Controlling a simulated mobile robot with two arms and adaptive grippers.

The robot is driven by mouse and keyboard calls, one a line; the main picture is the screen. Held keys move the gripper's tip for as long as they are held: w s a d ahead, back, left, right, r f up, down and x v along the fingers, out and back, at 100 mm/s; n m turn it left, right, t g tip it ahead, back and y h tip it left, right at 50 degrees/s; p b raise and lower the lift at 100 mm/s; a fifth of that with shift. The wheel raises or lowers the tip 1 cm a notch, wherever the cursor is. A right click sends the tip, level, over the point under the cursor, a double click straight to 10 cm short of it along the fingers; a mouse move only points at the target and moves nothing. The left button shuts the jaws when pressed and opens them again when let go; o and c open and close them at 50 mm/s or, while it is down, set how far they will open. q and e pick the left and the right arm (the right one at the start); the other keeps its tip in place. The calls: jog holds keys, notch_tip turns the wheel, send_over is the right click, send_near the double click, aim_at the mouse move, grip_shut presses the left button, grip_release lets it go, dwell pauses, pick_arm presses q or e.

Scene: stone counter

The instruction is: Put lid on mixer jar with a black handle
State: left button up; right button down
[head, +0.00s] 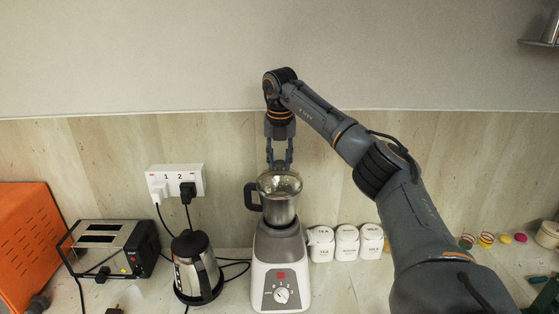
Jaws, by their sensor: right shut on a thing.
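The mixer jar (279,211) is steel with a black handle (251,196) pointing left. It stands upright on the white and grey mixer base (282,262), which has a dial on its front. A clear, rounded lid (279,183) is at the top of the jar. My right gripper (279,166) points down directly above the jar and is shut on the lid's top. I cannot tell whether the lid is fully seated on the rim. My left gripper is not in view.
A steel kettle (196,267) stands left of the mixer, with a toaster (108,248) and an orange board (30,243) farther left. White canisters (346,243) stand close on the right. A socket (175,182) with cords is on the wall behind.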

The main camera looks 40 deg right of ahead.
jog(key=c, duration=0.9)
grip_release()
jog(key=shift+c, duration=0.2)
jog(key=shift+o, duration=0.2)
jog(key=o, duration=0.4)
jog(key=shift+o, duration=0.2)
jog(key=shift+r, duration=0.1)
jog(key=shift+r, duration=3.4)
